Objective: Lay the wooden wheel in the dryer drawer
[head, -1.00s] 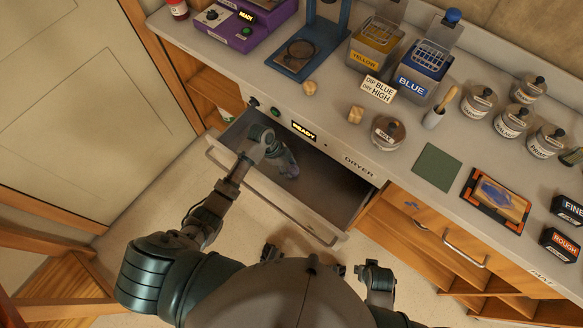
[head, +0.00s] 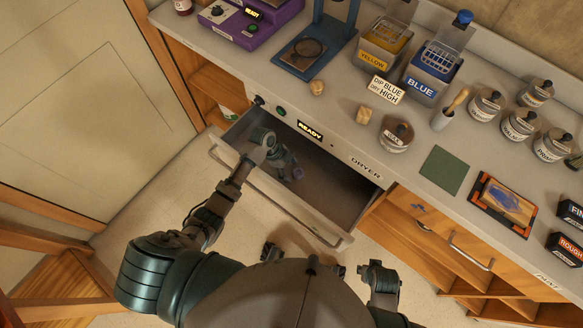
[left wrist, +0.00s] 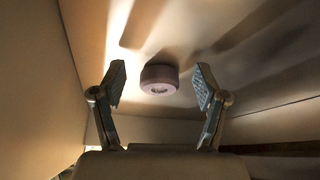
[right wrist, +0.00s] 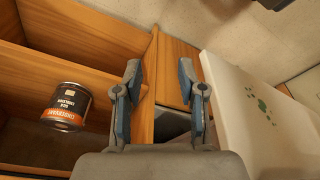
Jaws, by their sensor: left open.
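The dryer drawer (head: 330,239) is pulled open below the counter. My left gripper (head: 290,168) reaches down inside it. The wheel, small, round and purple, lies on the drawer floor in the left wrist view (left wrist: 159,77); in the head view a bit of the wheel (head: 298,174) shows by the fingertips. In the left wrist view my left gripper (left wrist: 160,88) is open, with the wheel between and just beyond its spread fingers, apart from both. My right gripper (right wrist: 160,85) is open and empty in the right wrist view.
On the counter stand yellow (head: 382,48) and blue (head: 430,75) dip baths, a sign (head: 386,89), several lidded jars, a green mat (head: 444,170) and two wooden knobs. An orange-labelled can (right wrist: 67,107) sits in a wooden compartment near my right gripper.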

